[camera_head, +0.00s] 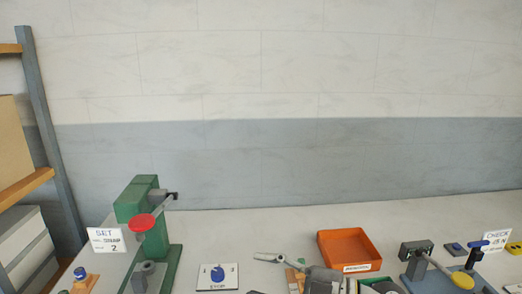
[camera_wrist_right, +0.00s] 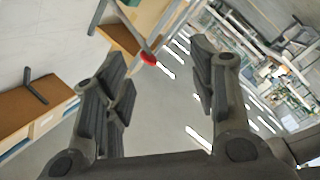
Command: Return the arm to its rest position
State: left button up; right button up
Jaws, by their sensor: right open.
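My right gripper (camera_wrist_right: 160,72) is open in the right wrist view, its two dark ribbed fingers wide apart with nothing held between them. Grey floor and furniture show beyond it. The head view shows neither of my grippers clearly. The green press (camera_head: 147,215) with a round red handle end (camera_head: 142,223) stands on the table at the left of the head view. My left gripper is not in view.
The pale table (camera_head: 225,225) holds a SET sign (camera_head: 106,240), a dial plate (camera_head: 217,275), a grey lever-like piece (camera_head: 322,274), an orange bin (camera_head: 348,248) and a yellow-handled device (camera_head: 417,258). A shelf (camera_head: 42,120) stands left. The table's back middle is clear.

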jog(key=w+d+r+m+t+h, duration=0.1)
jog(key=w+d+m+t+h, duration=0.1)
jog(key=d+m+t+h, duration=0.4)
jog(key=w+d+r+m+t+h, duration=0.1)
jog(key=w+d+r+m+t, duration=0.15)
jog(key=m+t, duration=0.65)
jog(key=s+d+f+m+g+h, duration=0.4)
jog(key=d+f+m+h, duration=0.4)
jog(key=d+f+h, duration=0.45)
jog(key=s+a+f+g+y, duration=0.1)
jog(key=s+f+g, duration=0.5)
jog(key=s+f, duration=0.5)
jog(key=s+f+g+y, duration=0.1)
jog(key=s+f+g, duration=0.65)
jog(key=s, duration=0.55)
notch_tip(320, 180, down, 27)
jog(key=s+n, duration=0.1)
jog(key=s+d+f+g, duration=0.1)
jog(key=s+d+f, duration=0.1)
jog(key=s+f, duration=1.3)
jog(key=shift+s+d+f, duration=0.35)
jog(key=shift+s, duration=0.6)
